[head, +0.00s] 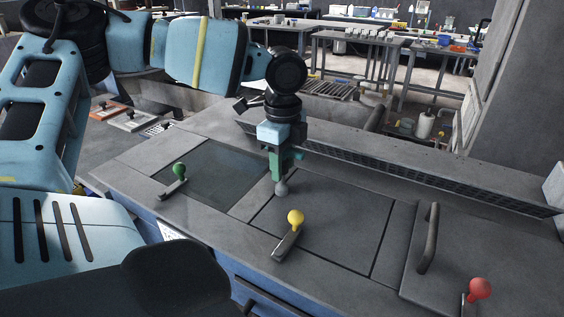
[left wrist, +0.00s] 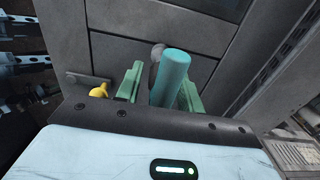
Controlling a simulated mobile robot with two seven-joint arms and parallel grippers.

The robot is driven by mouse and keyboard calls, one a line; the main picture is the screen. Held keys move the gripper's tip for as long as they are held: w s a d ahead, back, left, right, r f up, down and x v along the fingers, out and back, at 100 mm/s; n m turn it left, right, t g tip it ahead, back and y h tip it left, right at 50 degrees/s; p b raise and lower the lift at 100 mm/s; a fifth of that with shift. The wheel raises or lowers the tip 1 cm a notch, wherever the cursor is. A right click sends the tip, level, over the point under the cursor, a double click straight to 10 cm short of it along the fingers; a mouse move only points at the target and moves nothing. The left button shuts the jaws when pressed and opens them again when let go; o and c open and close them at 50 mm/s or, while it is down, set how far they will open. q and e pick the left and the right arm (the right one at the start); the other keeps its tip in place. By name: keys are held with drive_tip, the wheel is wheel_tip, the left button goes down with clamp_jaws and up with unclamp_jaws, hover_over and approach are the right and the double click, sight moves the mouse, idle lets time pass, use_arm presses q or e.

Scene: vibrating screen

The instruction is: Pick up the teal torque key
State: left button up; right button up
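The teal torque key (left wrist: 170,82) shows in the left wrist view as a teal cylinder between my left gripper's fingers. A grey rounded part (left wrist: 157,52) shows beyond it. In the head view, a teal end of the key (head: 299,154) sticks out beside the fingers, and a grey ball (head: 281,188) shows below them. My left gripper (head: 279,172) points down over the grey bench top. In the left wrist view its green fingers (left wrist: 160,88) stand apart around the key, with a gap on the left side. The fingers hide much of the key in the head view. My right gripper is not seen.
Levers with a green ball (head: 180,170), a yellow ball (head: 295,217) and a red ball (head: 480,289) stand along the bench's near side. A dark handle (head: 429,238) rises from the right panel. The middle panel (head: 340,215) is mostly clear.

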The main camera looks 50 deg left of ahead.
use_arm(q)
clamp_jaws()
drive_tip(key=shift+r, duration=0.15)
wheel_tip(320, 180, up, 18)
drive_tip(key=shift+p, duration=0.4)
